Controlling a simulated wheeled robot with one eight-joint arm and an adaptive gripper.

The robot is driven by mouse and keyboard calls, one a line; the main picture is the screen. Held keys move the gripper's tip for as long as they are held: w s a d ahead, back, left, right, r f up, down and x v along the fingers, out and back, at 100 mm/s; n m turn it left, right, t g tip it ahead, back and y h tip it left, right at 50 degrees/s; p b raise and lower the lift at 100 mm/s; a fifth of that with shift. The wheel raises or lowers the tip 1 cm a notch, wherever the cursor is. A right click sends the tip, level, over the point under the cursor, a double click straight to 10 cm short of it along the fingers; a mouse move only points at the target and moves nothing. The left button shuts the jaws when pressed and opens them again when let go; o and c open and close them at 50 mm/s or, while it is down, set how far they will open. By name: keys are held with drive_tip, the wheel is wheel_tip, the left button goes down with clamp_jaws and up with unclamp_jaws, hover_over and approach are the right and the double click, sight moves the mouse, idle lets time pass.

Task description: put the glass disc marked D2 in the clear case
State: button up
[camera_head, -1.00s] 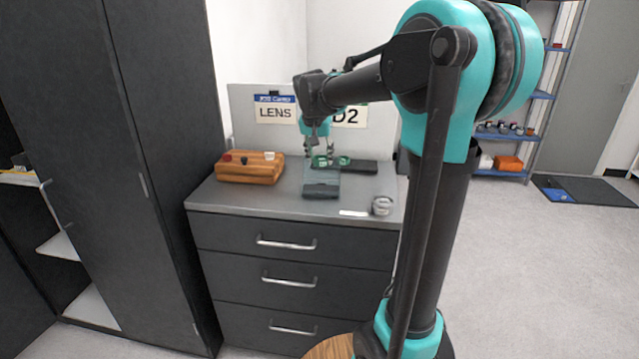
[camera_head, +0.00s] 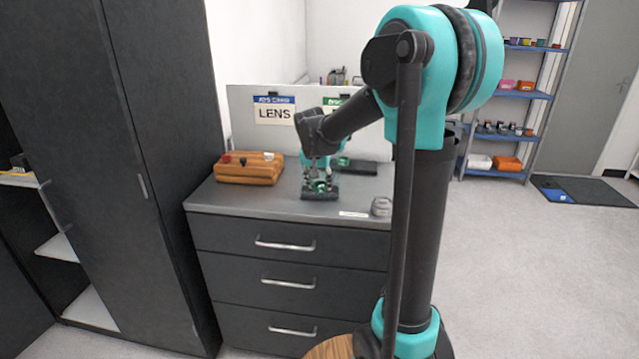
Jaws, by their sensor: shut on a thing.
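My gripper (camera_head: 318,181) is shut on a green disc (camera_head: 320,185), held over or at the small dark block (camera_head: 320,195) on the cabinet top; I cannot tell whether they touch. No mark on the disc can be read. Another green piece (camera_head: 343,161) is at the left end of the dark flat tray (camera_head: 362,168) behind. A small round greyish container (camera_head: 381,206), perhaps the clear case, stands at the front right of the top, partly hidden by my arm.
The grey cabinet top (camera_head: 240,202) is clear at front left. A wooden block (camera_head: 248,174) with small pieces stands at back left. A white label (camera_head: 353,214) lies near the front edge. A back panel with a LENS sign (camera_head: 274,111) rises behind.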

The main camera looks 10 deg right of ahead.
drive_tip(key=shift+f, duration=0.1)
drive_tip(key=o, duration=1.1)
drive_tip(key=shift+o, duration=0.2)
drive_tip(key=v, duration=1.2)
drive_tip(key=s+d+f+n+y, duration=0.1)
drive_tip(key=s+d+f+n, duration=0.1)
drive_tip(key=s+f, duration=0.9)
drive_tip(key=s+d+f+n, duration=0.2)
drive_tip(key=s+d+f, duration=0.2)
drive_tip(key=s+f, duration=0.8)
drive_tip(key=s, duration=0.2)
drive_tip(key=shift+s+f+n+y, duration=0.2)
drive_tip(key=shift+s+n+y, duration=0.1)
drive_tip(key=shift+n+y, duration=0.1)
drive_tip(key=shift+d, duration=0.1)
